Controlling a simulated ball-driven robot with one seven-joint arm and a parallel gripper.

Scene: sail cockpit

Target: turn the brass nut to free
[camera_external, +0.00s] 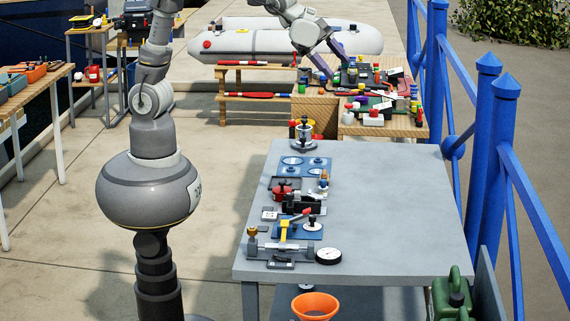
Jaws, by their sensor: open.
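A small brass-coloured piece (252,232), probably the brass nut, stands at the left end of a grey metal fitting (272,249). The fitting lies near the front left corner of the grey table (375,215). My gripper (336,68) is open, with two bluish fingers pointing down and right. It is high in the picture, well away from the brass piece, and overlaps the cluttered wooden stand behind the table. Its height and depth are hard to judge. I see nothing between the fingers.
A dial gauge (328,256), a yellow lever piece (284,230), a red-handled tool (300,214) and other hardware crowd the table's left side. Its right side is clear. A blue railing (483,150) runs along the right. An orange funnel (315,305) and green can (453,296) are in front.

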